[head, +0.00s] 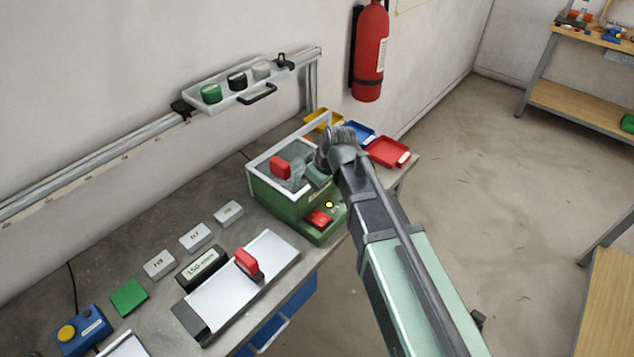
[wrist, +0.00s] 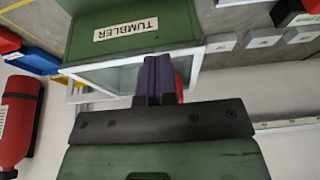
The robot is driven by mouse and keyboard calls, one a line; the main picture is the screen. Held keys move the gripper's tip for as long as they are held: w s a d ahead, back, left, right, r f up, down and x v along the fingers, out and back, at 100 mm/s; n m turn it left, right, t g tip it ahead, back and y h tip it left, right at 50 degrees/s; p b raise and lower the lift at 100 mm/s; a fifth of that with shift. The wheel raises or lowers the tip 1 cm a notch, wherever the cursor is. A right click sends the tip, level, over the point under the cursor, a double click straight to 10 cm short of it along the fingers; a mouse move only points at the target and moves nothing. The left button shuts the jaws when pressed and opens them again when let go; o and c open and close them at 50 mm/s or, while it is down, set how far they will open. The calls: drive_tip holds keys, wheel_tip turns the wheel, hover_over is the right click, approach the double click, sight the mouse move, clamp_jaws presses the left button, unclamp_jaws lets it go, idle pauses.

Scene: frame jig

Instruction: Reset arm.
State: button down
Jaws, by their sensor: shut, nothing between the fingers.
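My gripper (wrist: 158,62) is shut and empty, its two dark purple fingers side by side in the wrist view. In that view it shows in front of the green tumbler (wrist: 130,32), which has a white "TUMBLER" label and a pale-framed clear enclosure. I cannot tell the exact gap between them. In the head view my arm reaches in from the lower right, and its wrist is beside and over the right side of the tumbler (head: 270,195). My fingertips are hard to make out there. A red part (head: 281,168) shows at the enclosure.
A sheet-metal fixture with a red handle (head: 248,262) and several grey labelled blocks (head: 195,237) lie on the bench. Red (head: 388,152), blue and yellow trays are behind the tumbler. A rail tray (head: 238,82) holds cups. A fire extinguisher (head: 369,50) hangs on the wall.

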wheel_tip(320, 180, up, 4)
drive_tip(key=shift+f+p, duration=0.25)
drive_tip(key=shift+p, duration=0.6)
drive_tip(key=s+d+f+m+g+h+b, duration=0.1)
drive_tip(key=s+d+f+m+g+h, duration=0.1)
drive_tip(key=s+d+m, duration=0.7)
drive_tip(key=s+d+h, duration=0.1)
drive_tip(key=s+d, duration=0.4)
drive_tip(key=d, duration=0.2)
drive_tip(key=shift+d+f+m+g, duration=0.25)
drive_tip(key=shift+d+m+g, duration=0.05)
drive_tip(key=shift+d+m, duration=0.1)
